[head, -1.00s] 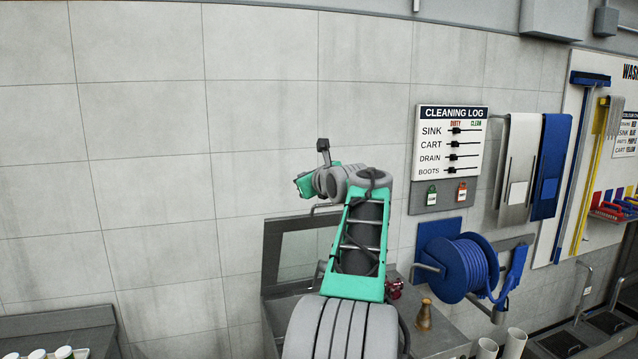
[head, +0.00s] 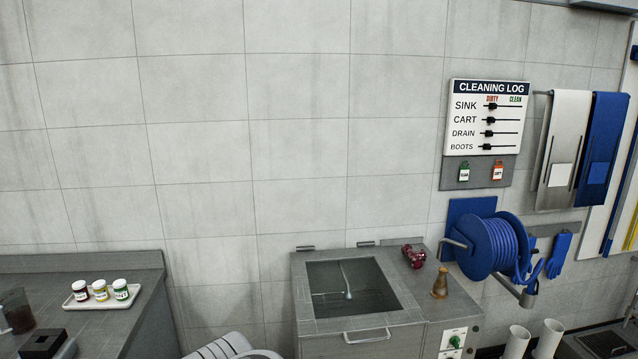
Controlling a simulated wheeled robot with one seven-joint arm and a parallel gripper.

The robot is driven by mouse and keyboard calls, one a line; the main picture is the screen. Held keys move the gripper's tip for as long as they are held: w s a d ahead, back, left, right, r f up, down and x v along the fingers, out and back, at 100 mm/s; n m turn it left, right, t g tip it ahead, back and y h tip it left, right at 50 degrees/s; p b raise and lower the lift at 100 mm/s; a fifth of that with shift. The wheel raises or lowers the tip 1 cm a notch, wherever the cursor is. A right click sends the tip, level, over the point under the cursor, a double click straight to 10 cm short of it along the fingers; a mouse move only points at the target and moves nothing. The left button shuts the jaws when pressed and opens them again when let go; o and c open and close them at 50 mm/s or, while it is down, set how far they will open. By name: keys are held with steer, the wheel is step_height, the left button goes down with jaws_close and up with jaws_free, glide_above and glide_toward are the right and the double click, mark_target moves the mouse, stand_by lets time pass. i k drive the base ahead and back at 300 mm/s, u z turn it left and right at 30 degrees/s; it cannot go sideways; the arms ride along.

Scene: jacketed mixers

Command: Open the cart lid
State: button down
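The lid (head: 360,327) is a grey frame around a dark glass window (head: 330,305). It lies flat on top of the grey metal cart (head: 310,347) and looks shut. A bar handle (head: 366,336) sits at its front edge. Hinge-like tabs show behind its back edge, by the wall. A pale thing (head: 347,290) shows through the glass. My gripper is not in view; only a grey ribbed part of my arm shows at the bottom, left of the cart.
A red fitting (head: 414,256) and a brass-coloured bottle (head: 440,284) stand on the top right of the lid. A blue hose reel (head: 497,243) hangs on the wall. At left, a counter (head: 105,325) holds a tray with three jars. The wall above the lid is clear.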

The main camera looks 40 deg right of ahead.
mark_target(412, 314)
steer(key=u, duration=0.75)
steer(key=i, duration=0.95)
steer(key=z, duration=0.6)
steer(key=i, duration=0.35)
steer(key=z, duration=0.4)
